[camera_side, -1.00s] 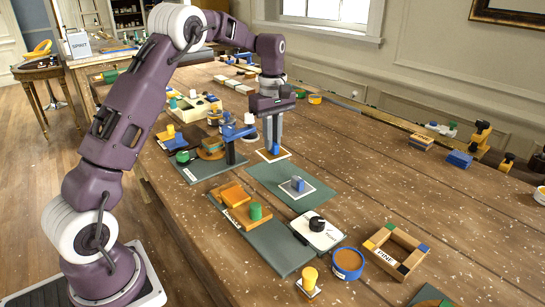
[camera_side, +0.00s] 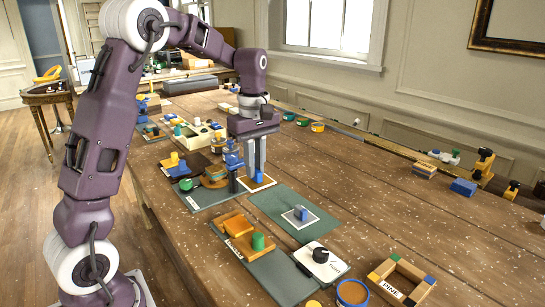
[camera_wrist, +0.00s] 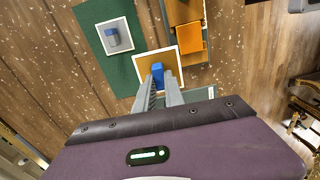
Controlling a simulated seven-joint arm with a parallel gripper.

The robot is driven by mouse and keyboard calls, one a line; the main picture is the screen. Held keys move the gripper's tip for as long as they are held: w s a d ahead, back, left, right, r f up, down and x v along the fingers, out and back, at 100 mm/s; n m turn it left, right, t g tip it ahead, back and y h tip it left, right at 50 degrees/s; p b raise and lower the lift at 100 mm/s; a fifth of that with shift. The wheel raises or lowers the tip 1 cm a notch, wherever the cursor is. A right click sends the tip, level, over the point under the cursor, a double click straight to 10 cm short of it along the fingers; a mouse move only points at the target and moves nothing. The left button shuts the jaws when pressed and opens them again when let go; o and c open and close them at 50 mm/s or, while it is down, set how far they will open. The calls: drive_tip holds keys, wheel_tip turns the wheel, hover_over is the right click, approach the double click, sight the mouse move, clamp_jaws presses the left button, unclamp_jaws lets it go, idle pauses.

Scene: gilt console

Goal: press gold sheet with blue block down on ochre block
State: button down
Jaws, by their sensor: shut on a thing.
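My gripper (camera_side: 257,178) is shut on a blue block (camera_wrist: 157,75). The gold sheet (camera_wrist: 173,57), a flat square with a pale border, is just below the block and also shows in the side view (camera_side: 268,181). The sheet is beside the dark green mat's left far corner; whether it hovers or touches anything is unclear. Orange-ochre blocks (camera_side: 236,223) lie on a green tray nearer the side camera; one also shows in the wrist view (camera_wrist: 190,38). Which one is the ochre block is not certain.
A second blue-grey block (camera_side: 300,213) stands on a pale square on the dark green mat (camera_side: 272,203). A white device with a black knob (camera_side: 320,255) and a wooden frame (camera_side: 401,281) are nearer.

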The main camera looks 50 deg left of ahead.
drive_tip(key=s+d, duration=0.3)
drive_tip(key=s, duration=0.4)
drive_tip(key=shift+s+a+f, duration=0.1)
drive_tip(key=shift+f, duration=1.55)
drive_tip(key=shift+s+a+f, duration=0.1)
drive_tip(key=shift+f, duration=1.5)
drive_tip(key=shift+f, duration=0.7)
wheel_tip(320, 180, up, 7)
